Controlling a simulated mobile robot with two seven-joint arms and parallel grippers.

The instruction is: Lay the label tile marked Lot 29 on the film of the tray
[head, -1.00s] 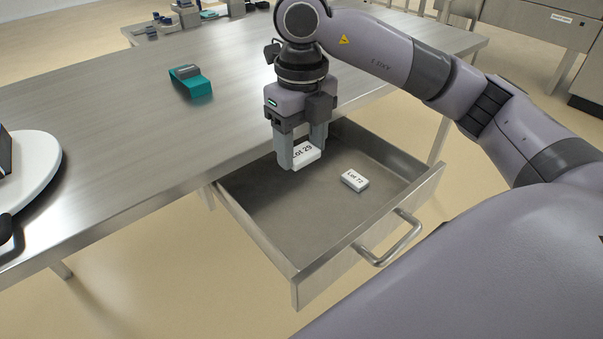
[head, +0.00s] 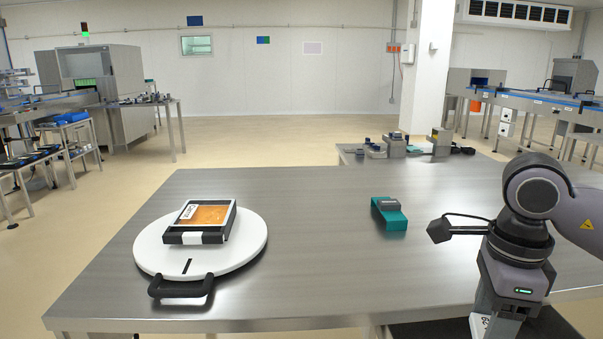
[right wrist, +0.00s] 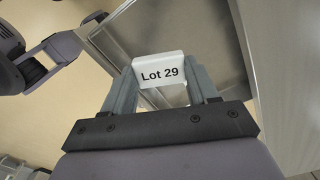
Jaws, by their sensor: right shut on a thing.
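The tile marked Lot 29 (right wrist: 163,72) is white and sits between the fingers of my right gripper (right wrist: 164,88), which is shut on it. In the head view my right gripper (head: 497,322) is at the lower right, and only a bit of the tile (head: 481,324) shows beside a finger. The black-edged tray (head: 193,239) rests on a white round turntable at the left of the table. Its film (head: 211,216) covers orange contents. A white strip with unclear print lies at the film's left side. My left gripper is not in view.
The white turntable (head: 250,248) has a black handle (head: 181,287) facing me. A teal dispenser-like object (head: 390,217) stands mid-table. The steel table between it and the turntable is clear. The drawer (right wrist: 215,55) is below the gripper in the wrist view.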

